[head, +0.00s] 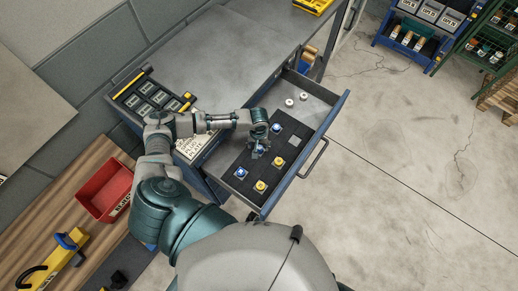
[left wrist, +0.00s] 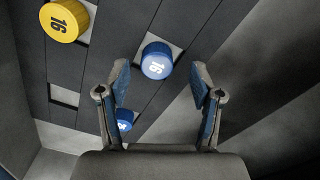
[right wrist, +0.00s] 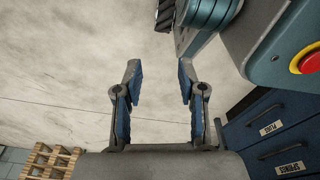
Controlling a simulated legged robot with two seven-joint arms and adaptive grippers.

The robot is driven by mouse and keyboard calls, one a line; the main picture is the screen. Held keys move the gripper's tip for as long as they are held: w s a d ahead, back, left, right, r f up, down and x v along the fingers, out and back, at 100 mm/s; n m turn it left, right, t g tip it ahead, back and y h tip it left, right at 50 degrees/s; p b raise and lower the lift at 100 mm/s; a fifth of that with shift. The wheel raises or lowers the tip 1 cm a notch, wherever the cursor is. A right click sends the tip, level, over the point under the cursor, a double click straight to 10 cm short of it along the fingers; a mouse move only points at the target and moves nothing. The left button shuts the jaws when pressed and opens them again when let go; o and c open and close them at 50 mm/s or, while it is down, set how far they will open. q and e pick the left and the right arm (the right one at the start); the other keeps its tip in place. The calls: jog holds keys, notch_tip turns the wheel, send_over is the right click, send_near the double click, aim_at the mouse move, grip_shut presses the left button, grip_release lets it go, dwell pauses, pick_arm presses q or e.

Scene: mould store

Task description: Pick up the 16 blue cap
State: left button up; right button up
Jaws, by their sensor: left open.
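The blue cap marked 16 (left wrist: 157,62) sits upright in a square socket of a dark insert in the left wrist view. My left gripper (left wrist: 158,72) is open above the insert, with this cap between and just beyond its fingertips in the picture. Another blue cap (left wrist: 123,120) shows partly behind the left finger; its mark is unclear. In the head view my left gripper (head: 258,151) hangs over the open drawer (head: 318,118), close to the middle blue cap (head: 261,149). My right gripper (right wrist: 158,76) is open and empty, over bare floor in the right wrist view.
A yellow cap marked 16 (left wrist: 65,20) stands nearby. More blue caps (head: 240,172) and yellow caps (head: 260,185) share the insert. A red bin (head: 105,190) stands on the wooden bench.

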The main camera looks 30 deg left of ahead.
pick_arm(q)
notch_tip(320, 180, down, 2)
jog(key=shift+d, duration=0.15)
jog(key=shift+d+r, duration=0.1)
jog(key=shift+c, duration=0.4)
jog(key=c, duration=0.8)
jog(key=shift+c, duration=0.2)
pick_arm(e)
jog(key=shift+w+d+r, duration=0.1)
jog(key=shift+w+r, duration=0.15)
jog(key=shift+w, duration=0.15)
